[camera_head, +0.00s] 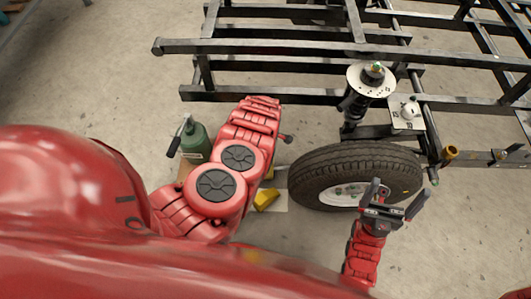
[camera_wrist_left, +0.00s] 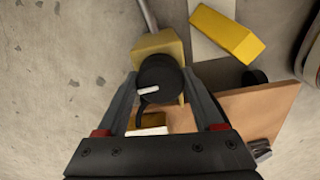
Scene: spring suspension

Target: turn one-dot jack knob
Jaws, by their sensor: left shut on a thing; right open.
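A round black knob (camera_wrist_left: 160,80) with a white pointer mark sits against a yellow block (camera_wrist_left: 163,47) in the left wrist view. My left gripper (camera_wrist_left: 161,88) is shut on the knob, one finger on each side of it. I cannot make out any dot marking. In the head view my red left arm hides the left gripper and the knob. A green bottle-shaped body (camera_head: 195,141) with a black handle stands just left of that arm. My right gripper (camera_head: 397,196) is open and empty in front of the tyre.
A yellow wedge (camera_wrist_left: 227,33) and a brown board (camera_wrist_left: 252,112) lie by the knob. Bare concrete floor lies at far left.

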